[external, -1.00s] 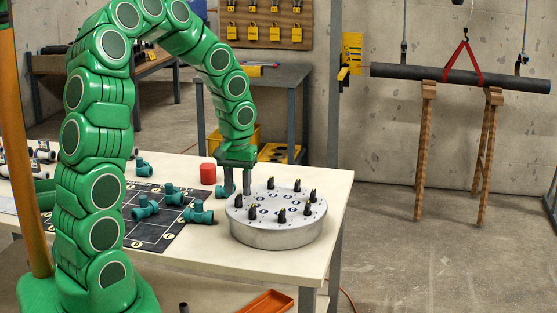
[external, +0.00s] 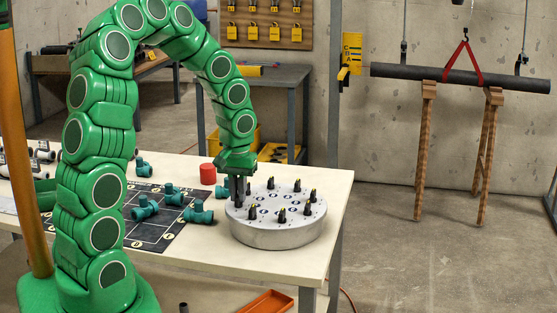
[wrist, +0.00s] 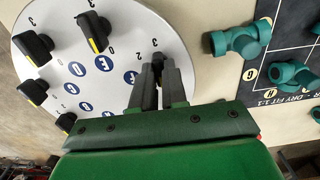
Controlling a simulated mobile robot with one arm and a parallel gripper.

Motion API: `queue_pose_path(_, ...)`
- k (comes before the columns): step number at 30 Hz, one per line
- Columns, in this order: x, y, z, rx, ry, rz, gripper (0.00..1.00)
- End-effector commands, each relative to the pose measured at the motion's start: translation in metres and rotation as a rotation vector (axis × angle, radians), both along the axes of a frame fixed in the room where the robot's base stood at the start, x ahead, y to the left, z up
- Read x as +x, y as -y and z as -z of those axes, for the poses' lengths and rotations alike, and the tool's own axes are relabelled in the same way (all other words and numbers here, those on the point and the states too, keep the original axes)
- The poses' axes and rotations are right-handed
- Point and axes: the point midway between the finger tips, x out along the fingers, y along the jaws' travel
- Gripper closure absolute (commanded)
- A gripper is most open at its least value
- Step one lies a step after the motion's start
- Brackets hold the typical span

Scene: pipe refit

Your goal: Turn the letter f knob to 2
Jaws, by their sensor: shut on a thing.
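A round grey-white panel (external: 268,215) stands on the table, with black knobs that have yellow marks around its top. It also shows in the wrist view (wrist: 50,15), with blue letter discs and small numbers; one disc (wrist: 77,69) looks like F. My gripper (external: 239,198) is down at the panel's left edge. In the wrist view my gripper (wrist: 157,75) is shut on a black knob, mostly hidden between the fingers. I cannot tell this knob's letter or which number it points to. Other knobs (wrist: 94,31) stand free nearby.
A red cylinder (external: 207,173) stands behind. Neighbouring knobs are close to my fingers; the table (external: 325,195) is clear to the panel's right.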

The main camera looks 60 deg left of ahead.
Motion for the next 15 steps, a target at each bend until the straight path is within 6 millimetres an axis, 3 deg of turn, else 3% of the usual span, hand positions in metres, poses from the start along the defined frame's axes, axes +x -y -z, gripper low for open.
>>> queue_pose_path(8, 0.0, -0.0003, -0.0002, 0.001, 0.001, 0.093, 1.0)
queue_pose_path(15, -0.0001, -0.0002, -0.0002, 0.0, 0.0, 0.281, 1.0)
